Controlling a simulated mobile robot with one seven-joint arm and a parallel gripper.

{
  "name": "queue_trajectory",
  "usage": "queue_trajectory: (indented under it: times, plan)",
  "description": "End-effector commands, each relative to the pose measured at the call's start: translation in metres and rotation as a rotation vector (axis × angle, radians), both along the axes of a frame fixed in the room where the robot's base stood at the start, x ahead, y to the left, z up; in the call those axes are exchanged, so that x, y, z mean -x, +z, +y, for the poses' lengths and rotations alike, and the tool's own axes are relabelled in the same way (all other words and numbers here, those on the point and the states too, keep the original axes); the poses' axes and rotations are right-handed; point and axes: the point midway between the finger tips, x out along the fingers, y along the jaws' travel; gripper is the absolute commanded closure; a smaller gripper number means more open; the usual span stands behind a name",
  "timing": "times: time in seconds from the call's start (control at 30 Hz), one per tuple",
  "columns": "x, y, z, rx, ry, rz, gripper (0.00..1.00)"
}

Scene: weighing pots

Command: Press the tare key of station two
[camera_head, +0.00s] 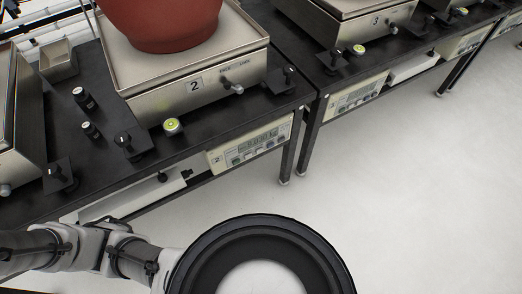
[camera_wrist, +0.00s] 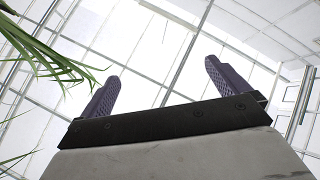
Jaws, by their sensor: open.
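Station two's scale (camera_head: 190,75) stands on the black bench and carries a "2" label on its front. A red-brown pot (camera_head: 165,25) sits on its pan. Below the bench edge hangs station two's indicator panel (camera_head: 249,145), with a display and a row of small keys under it. The lettering on the keys is too small to read, so I cannot tell which is tare. In the wrist view, my gripper (camera_wrist: 160,92) is open and empty, its two dark fingers apart, pointing up at a glazed roof. My gripper's fingers do not show in the head view.
Station three's scale (camera_head: 345,20) and its panel (camera_head: 355,95) stand to the right. Knobs, dark weights (camera_head: 84,98) and a round green level (camera_head: 172,126) sit on the bench (camera_head: 100,150). Pale floor (camera_head: 420,200) is clear at right. Green leaves (camera_wrist: 45,50) show in the wrist view.

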Motion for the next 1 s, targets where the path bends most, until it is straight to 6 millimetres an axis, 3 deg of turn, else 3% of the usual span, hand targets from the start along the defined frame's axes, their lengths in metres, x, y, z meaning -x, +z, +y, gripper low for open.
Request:
queue_trajectory:
  times: [0.17, 0.9, 1.0]
  plan:
    - [0.0000, 0.0000, 0.0000, 0.000, 0.000, 0.000, 0.03]
    - [0.0000, 0.0000, 0.0000, 0.000, 0.000, 0.000, 0.99]
    - [0.0000, 0.0000, 0.0000, 0.000, 0.000, 0.000, 1.00]
